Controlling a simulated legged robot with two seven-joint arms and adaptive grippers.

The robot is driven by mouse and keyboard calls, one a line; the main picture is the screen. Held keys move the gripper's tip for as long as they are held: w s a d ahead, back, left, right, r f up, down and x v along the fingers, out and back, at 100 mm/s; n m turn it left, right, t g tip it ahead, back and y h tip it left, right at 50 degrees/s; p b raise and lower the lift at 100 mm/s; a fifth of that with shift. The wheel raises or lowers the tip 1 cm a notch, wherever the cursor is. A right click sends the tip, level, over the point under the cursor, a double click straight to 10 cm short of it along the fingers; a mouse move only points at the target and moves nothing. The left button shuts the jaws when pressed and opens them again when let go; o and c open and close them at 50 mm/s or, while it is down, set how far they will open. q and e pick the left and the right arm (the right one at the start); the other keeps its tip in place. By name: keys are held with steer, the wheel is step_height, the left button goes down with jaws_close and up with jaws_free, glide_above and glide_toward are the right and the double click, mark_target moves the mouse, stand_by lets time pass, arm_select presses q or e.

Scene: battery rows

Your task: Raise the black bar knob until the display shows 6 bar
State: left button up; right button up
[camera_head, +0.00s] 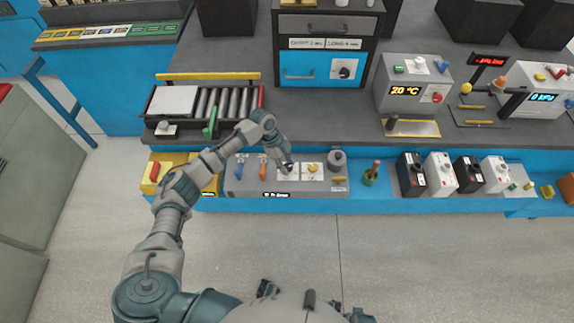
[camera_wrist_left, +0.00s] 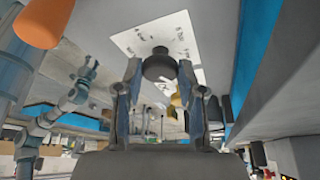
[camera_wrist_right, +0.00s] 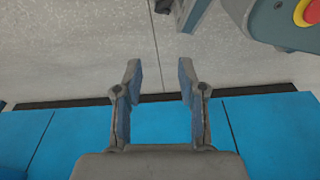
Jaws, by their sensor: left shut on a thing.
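My left gripper (camera_head: 287,166) reaches down over the grey control panel (camera_head: 235,185) on the blue bench. In the left wrist view the black bar knob (camera_wrist_left: 160,66), a round knob on a white plate (camera_wrist_left: 135,40) with printed marks, sits between the fingertips of my left gripper (camera_wrist_left: 160,72), which is shut on it. The head view mostly hides the knob behind the gripper. A small dark display (camera_head: 276,195) is on the panel's front edge; its text is too small to read. My right gripper (camera_wrist_right: 159,75) is open and empty in the right wrist view.
Beside the gripper are a yellow knob (camera_head: 313,167), a blue lever (camera_head: 239,170) and orange handles (camera_head: 262,172). A grey round knob (camera_head: 337,158) stands at the panel's right. Black and white boxes (camera_head: 440,172) line the bench further right. A 20 °C display (camera_head: 405,91) is behind.

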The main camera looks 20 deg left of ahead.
arm_select(q)
steer(key=m, duration=0.1)
steer(key=m+g+b, duration=0.1)
steer(key=shift+w+a+f+m+y, duration=0.1)
steer(key=shift+w+m+y, duration=0.1)
steer(key=shift+m+y, duration=0.15)
steer(key=shift+m+b, duration=0.6)
steer(key=shift+m, duration=0.15)
arm_select(e)
step_height(320, 180, up, 6)
steer(key=w, duration=0.2)
steer(key=shift+w+a, duration=0.15)
steer(key=shift+w, duration=0.25)
arm_select(q)
steer(key=shift+r, duration=0.2)
steer(key=o, duration=1.1)
steer(key=shift+w+f, duration=0.1)
arm_select(e)
steer(key=shift+w+a, duration=0.1)
arm_select(q)
steer(key=v, duration=1.2)
steer(key=shift+w+f, duration=0.15)
steer(key=shift+w, duration=0.1)
